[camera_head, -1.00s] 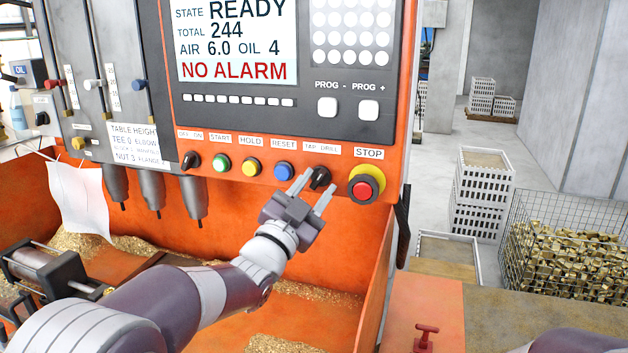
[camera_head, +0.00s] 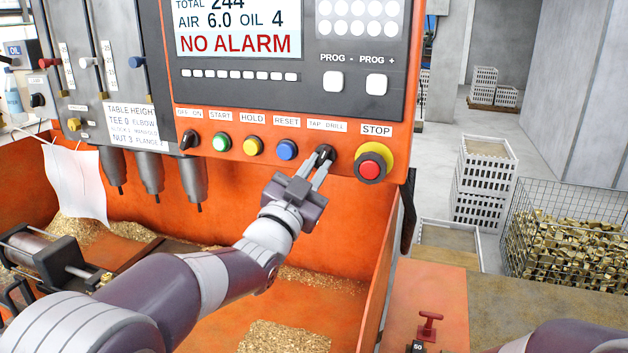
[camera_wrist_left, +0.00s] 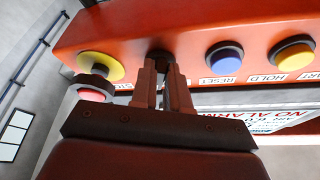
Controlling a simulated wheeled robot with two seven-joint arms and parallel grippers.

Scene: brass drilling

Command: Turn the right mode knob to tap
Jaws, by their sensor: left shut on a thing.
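The right mode knob (camera_head: 325,152) is a small black knob below the TAP DRILL label (camera_head: 327,126), between the blue RESET button and the red STOP button. My left gripper (camera_head: 319,166) reaches up to it from below and is shut on it. In the left wrist view, both fingers (camera_wrist_left: 164,88) stand on either side of the dark knob (camera_wrist_left: 159,57). The fingers hide part of the knob, so its pointing direction cannot be read. My right gripper is not in view; only part of my right arm shows at the bottom right.
The red STOP button (camera_head: 369,170) on its yellow ring is close to the right of the knob. The blue RESET button (camera_head: 287,149) is to its left. A black OFF/ON knob (camera_head: 188,139) sits further left. A wire basket of brass parts (camera_head: 565,240) stands at the right.

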